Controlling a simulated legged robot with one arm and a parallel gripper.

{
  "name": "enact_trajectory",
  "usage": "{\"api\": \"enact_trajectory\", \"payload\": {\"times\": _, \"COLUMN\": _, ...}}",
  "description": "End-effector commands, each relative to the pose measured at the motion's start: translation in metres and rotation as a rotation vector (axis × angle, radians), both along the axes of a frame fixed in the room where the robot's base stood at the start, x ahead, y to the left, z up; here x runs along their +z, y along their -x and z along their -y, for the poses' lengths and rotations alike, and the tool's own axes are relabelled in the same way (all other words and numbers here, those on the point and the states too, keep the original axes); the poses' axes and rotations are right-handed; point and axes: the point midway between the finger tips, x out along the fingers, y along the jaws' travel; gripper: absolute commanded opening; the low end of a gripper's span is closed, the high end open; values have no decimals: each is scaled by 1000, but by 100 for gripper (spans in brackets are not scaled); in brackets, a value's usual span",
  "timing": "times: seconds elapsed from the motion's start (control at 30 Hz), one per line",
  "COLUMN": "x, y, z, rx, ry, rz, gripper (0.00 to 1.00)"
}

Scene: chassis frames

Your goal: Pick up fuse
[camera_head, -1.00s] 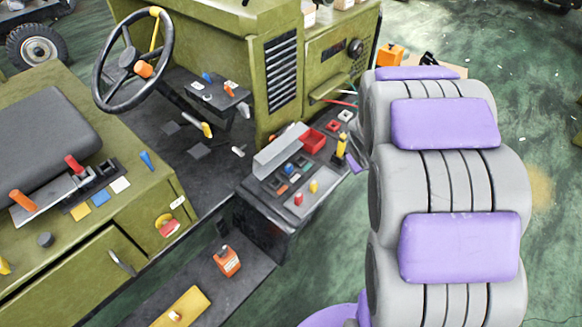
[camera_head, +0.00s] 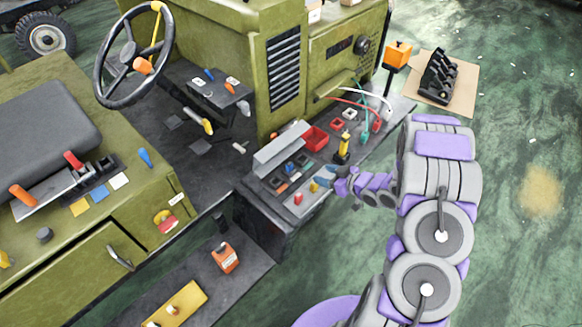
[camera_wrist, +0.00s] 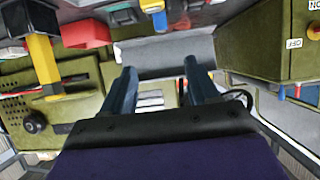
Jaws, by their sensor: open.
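Several small coloured blocks sit on the dark panel (camera_head: 258,189) beside the chassis. They include a blue one (camera_head: 289,168), an orange one (camera_head: 281,188) and a red one (camera_head: 298,198). I cannot tell which is the fuse. My gripper (camera_head: 323,180) is open at the panel's right edge, just right of these blocks, and hides part of the panel. In the wrist view my gripper (camera_wrist: 161,80) has two spread fingers with nothing between them. A blue block (camera_wrist: 122,13) shows beyond the fingers at the top edge.
A grey box (camera_head: 280,148), a red tray (camera_head: 315,138) and a yellow-and-black handle (camera_head: 343,148) stand on the panel. Red, white and teal cables (camera_head: 364,124) lie behind.

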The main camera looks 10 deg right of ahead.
Motion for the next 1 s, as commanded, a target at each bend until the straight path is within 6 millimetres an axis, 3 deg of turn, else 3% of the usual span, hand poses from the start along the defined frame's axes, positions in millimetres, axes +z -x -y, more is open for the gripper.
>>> {"api": "enact_trajectory", "payload": {"times": 0.6, "x": -48, "y": -76, "z": -55, "rx": 5, "ry": -7, "rz": 2, "gripper": 60}}
{"api": "enact_trajectory", "payload": {"times": 1.0, "x": -62, "y": -102, "z": -75, "rx": 5, "ry": -8, "rz": 7, "gripper": 60}}
